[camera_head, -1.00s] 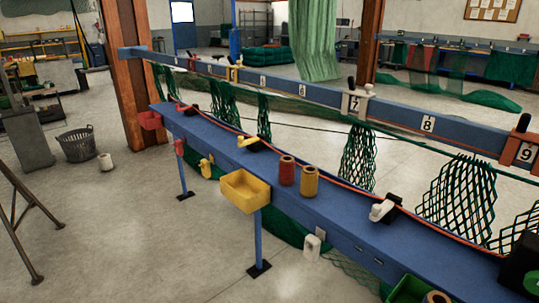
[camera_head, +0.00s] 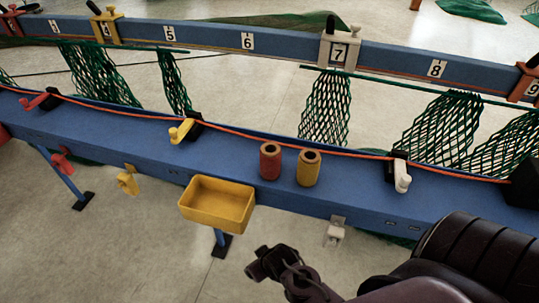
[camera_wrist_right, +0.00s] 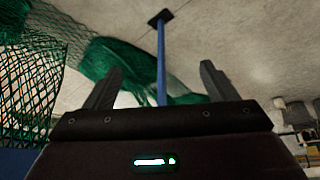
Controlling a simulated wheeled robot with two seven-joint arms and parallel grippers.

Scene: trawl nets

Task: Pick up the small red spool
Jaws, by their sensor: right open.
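The small red spool (camera_head: 270,163) stands upright on the blue bench (camera_head: 130,136), behind and to the right of a yellow bin. A yellow spool (camera_head: 308,170) stands close to its right. My right gripper (camera_head: 262,263) is in front of the bench, lower in the picture than the spools and apart from them. In the right wrist view my right gripper (camera_wrist_right: 158,80) shows its two fingers spread with nothing between them; neither spool shows there. My left gripper is not in view.
The yellow bin (camera_head: 217,206) hangs on the bench's front edge, near my right gripper. A white-handled clamp (camera_head: 402,178) and a yellow-handled clamp (camera_head: 182,130) sit on the bench. An orange cord (camera_head: 235,133) runs behind the spools. Green nets (camera_head: 326,108) hang behind the bench.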

